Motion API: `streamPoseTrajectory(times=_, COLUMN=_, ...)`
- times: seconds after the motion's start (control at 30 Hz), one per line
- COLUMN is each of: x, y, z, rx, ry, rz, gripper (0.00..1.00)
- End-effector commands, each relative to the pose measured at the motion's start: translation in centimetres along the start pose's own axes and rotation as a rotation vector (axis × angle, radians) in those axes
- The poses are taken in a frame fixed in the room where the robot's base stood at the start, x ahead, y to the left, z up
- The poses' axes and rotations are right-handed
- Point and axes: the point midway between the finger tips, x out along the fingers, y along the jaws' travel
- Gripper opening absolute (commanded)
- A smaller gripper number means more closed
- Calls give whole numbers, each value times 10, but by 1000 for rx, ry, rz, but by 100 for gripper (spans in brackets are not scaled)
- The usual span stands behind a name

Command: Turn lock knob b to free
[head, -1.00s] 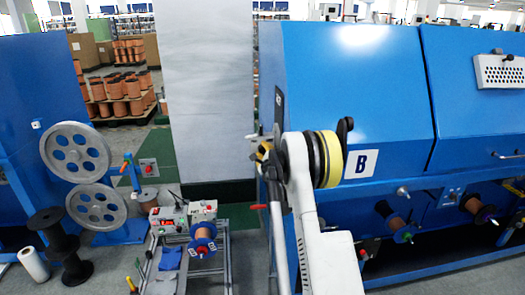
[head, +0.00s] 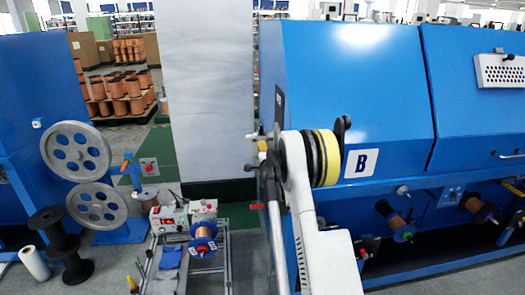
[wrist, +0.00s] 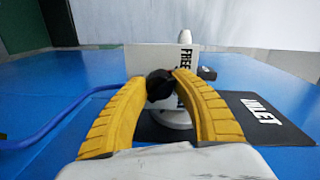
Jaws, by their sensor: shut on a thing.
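In the wrist view the two yellow fingers of my gripper (wrist: 160,76) are closed on a small black knob (wrist: 159,88), one tip at each side. The knob sits in front of a pale round fitting (wrist: 172,120) on a blue panel. A white plate (wrist: 150,60) behind the knob carries the word FREE, turned sideways. The knob's own pointer or mark, if any, cannot be made out. In the head view my arm covers the knob, and my fingers cannot be made out clearly.
A black INLET plate (wrist: 262,117) lies right of the knob, and a blue cable (wrist: 60,122) curves at left. In the head view a blue machine with a B sign (head: 361,163) stands at right. A bench with a spool (head: 203,236) stands left of my arm.

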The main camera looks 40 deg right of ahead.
Motion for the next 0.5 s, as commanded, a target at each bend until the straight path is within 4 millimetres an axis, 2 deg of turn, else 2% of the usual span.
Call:
streamPoseTrajectory(times=0.47, x=0, y=-1, z=0, rx=-16, ry=2, rz=-2, gripper=0)
streamPoseTrajectory(times=0.5, x=0, y=-1, z=0, rx=-16, ry=2, rz=-2, gripper=33)
